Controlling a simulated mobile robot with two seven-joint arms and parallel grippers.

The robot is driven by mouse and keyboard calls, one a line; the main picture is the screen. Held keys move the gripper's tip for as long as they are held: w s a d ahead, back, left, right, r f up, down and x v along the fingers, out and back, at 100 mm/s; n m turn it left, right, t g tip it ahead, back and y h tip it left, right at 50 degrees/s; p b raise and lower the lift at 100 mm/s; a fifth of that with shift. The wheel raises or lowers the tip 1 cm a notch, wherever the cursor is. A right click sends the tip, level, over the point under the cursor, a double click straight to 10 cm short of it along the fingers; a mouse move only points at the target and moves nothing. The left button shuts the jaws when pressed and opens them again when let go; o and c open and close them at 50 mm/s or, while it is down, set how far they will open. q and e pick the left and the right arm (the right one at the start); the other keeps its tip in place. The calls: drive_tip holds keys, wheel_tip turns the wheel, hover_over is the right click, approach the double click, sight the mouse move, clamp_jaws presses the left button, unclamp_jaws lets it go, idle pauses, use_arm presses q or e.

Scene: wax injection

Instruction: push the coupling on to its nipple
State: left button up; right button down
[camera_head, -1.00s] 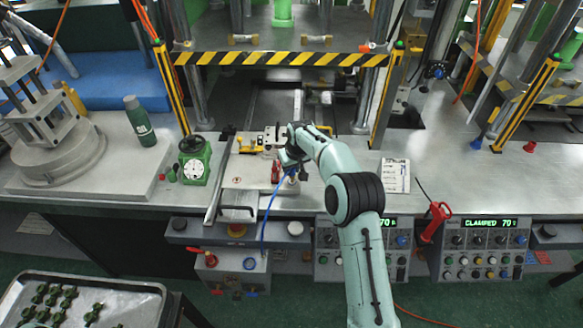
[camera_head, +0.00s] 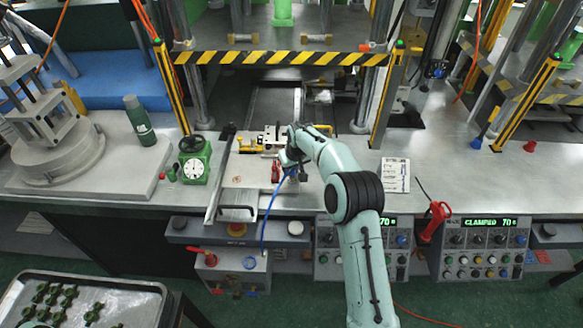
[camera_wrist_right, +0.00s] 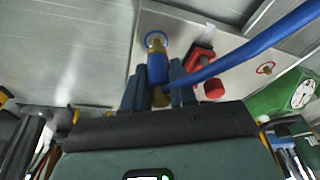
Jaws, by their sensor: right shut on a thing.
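The coupling (camera_wrist_right: 157,69) is a blue sleeve between the fingers of my right gripper (camera_wrist_right: 156,86) in the right wrist view. A brass end (camera_wrist_right: 155,42) shows just beyond the sleeve, in line with it, inside a blue ring on a pale plate. I cannot tell how far the coupling sits on the nipple. A blue hose (camera_wrist_right: 250,47) runs from the coupling's near end to the upper right. In the head view my right gripper (camera_head: 289,166) is over the plate and hides the coupling; the blue hose (camera_head: 267,207) hangs down from it. My left gripper is out of view.
A red clamp-like part (camera_wrist_right: 203,62) with a red knob is close beside the fingers. A green dial gauge (camera_head: 194,161) stands left of the plate (camera_head: 238,182). A striped press bar (camera_head: 280,58) crosses behind.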

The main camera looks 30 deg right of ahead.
drive_tip(key=shift+f, duration=0.85)
drive_tip(key=c, duration=0.8)
unclamp_jaws()
drive_tip(key=v, duration=1.3)
drive_tip(key=shift+s+r, duration=0.1)
drive_tip(key=shift+r, duration=0.05)
